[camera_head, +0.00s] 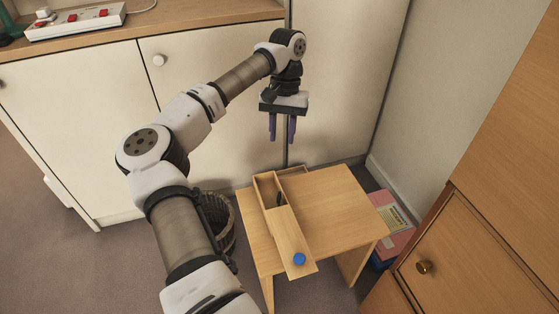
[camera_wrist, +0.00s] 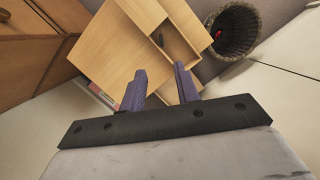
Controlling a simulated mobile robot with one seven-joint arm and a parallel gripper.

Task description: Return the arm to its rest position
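My gripper (camera_head: 282,128) hangs from my raised arm, fingers pointing down, above and behind the small wooden table (camera_head: 340,200). Its two purple fingers are apart with nothing between them; they also show in the wrist view (camera_wrist: 160,88). A long wooden box (camera_head: 262,199) lies on the table. Its lid (camera_head: 289,240) sits slid toward the near end, leaving the far part of the box open. A blue round knob (camera_head: 299,259) is on the lid. A small dark thing (camera_head: 280,199) shows inside the open part; I cannot tell what it is. My gripper touches nothing.
A wicker basket (camera_head: 222,222) stands left of the table, with something red (camera_wrist: 218,34) inside. White cabinets (camera_head: 80,120) with a wooden top stand behind. Books (camera_head: 391,220) lie right of the table. A wooden cabinet (camera_head: 480,250) is at right. A power strip (camera_head: 75,22) lies on the cabinet top.

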